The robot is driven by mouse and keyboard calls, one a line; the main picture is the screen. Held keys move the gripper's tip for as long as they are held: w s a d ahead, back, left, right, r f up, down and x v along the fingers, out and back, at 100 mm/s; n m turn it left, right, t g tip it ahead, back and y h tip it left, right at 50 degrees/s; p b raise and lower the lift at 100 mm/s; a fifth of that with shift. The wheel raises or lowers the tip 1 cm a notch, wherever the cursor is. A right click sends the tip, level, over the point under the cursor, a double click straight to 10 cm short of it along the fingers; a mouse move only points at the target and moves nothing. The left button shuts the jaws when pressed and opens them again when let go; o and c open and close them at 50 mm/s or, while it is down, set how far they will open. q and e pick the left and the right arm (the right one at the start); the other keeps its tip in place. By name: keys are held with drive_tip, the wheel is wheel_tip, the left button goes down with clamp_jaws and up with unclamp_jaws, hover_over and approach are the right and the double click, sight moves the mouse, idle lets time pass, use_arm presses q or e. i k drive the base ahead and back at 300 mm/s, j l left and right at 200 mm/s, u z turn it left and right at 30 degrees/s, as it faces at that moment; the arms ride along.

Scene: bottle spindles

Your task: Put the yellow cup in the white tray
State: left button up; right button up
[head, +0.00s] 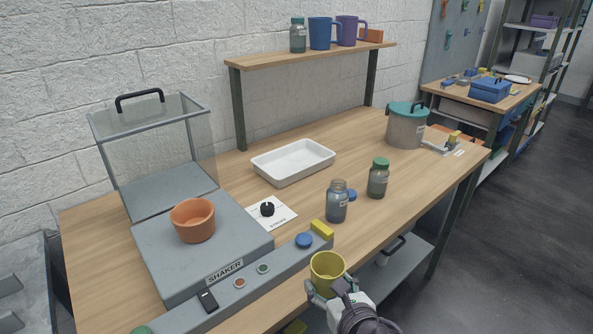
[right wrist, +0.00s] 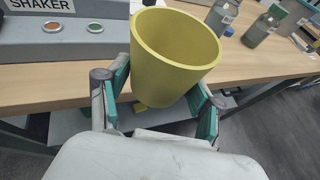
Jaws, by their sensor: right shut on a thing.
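The yellow cup (head: 327,268) is near the front edge of the workbench, held up by my right gripper (head: 335,292). In the right wrist view the cup (right wrist: 176,55) sits between the two green-padded fingers of the gripper (right wrist: 160,105), mouth up and slightly tilted. The gripper is shut on it. The inside of the cup that shows looks empty. The white tray (head: 293,174) lies on the middle of the bench towards the back and is empty. My left gripper is in neither view.
A grey shaker (head: 160,262) with an orange pot (head: 193,220) stands at left. Two bottles (head: 336,203) (head: 378,178) stand right of the tray. A control strip (head: 250,284) with buttons and a yellow block (head: 322,229) runs along the front. A lidded grey pot (head: 405,130) stands behind.

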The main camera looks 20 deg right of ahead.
sight(280, 172)
drive_tip(key=i+l, duration=0.1)
drive_tip(key=l, duration=0.25)
drive_tip(key=i+l, duration=0.1)
drive_tip(key=l, duration=0.3)
drive_tip(key=i+l, duration=0.1)
drive_tip(key=l, duration=0.25)
drive_tip(key=i+l, duration=0.1)
drive_tip(key=l, duration=0.25)
drive_tip(key=i+l, duration=0.1)
drive_tip(key=l, duration=0.25)
drive_tip(key=i+l, duration=0.15)
drive_tip(key=l, duration=0.4)
drive_tip(key=i+l+u, duration=0.1)
drive_tip(key=l, duration=0.45)
drive_tip(key=i+l, duration=0.15)
drive_tip(key=l, duration=0.4)
drive_tip(key=i+l+u, duration=0.1)
drive_tip(key=l, duration=0.45)
drive_tip(key=i+l, duration=0.1)
drive_tip(key=l, duration=0.45)
drive_tip(key=u, duration=0.05)
